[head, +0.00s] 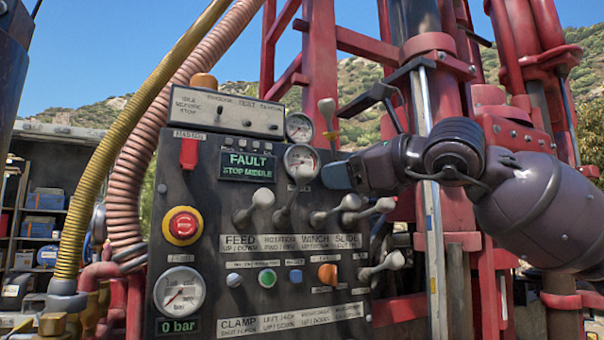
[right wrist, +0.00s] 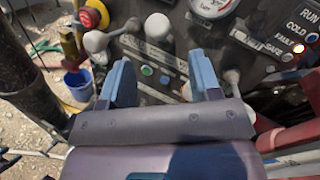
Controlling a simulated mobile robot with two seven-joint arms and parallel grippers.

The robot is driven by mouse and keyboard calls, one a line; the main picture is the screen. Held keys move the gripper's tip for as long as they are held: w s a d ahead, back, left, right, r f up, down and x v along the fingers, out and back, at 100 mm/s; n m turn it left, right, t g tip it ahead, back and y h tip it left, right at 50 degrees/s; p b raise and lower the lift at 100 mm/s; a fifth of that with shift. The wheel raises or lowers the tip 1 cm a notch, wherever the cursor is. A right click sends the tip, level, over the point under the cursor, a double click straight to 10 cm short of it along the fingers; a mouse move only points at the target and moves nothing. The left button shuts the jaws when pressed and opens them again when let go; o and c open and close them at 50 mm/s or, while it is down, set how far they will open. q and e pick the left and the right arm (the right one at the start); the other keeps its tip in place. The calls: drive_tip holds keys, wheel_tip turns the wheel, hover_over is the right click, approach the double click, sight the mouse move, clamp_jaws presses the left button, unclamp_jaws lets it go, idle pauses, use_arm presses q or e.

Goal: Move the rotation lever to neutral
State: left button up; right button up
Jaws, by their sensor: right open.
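The rotation lever (head: 303,177) stands above the ROTATION label on the dark control panel (head: 215,270), tilted up and to the right, with its grey knob just below a gauge. A grey knob (right wrist: 157,27) shows beyond the gap, probably the rotation lever's. My left gripper is out of view.
The feed lever (head: 263,197) is to the left, and the winch lever (head: 350,202) and slide lever (head: 385,205) are close on the right. A red stop button (head: 183,226) is on the panel's left. Red rig posts stand behind.

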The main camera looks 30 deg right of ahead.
sight(311, 174)
drive_tip(key=p+x, duration=0.1)
drive_tip(key=x, duration=0.6)
drive_tip(key=shift+w+a+r+p, duration=0.1)
drive_tip(key=shift+w+p, duration=0.1)
drive_tip(key=shift+p, duration=0.1)
drive_tip(key=shift+x, duration=0.85)
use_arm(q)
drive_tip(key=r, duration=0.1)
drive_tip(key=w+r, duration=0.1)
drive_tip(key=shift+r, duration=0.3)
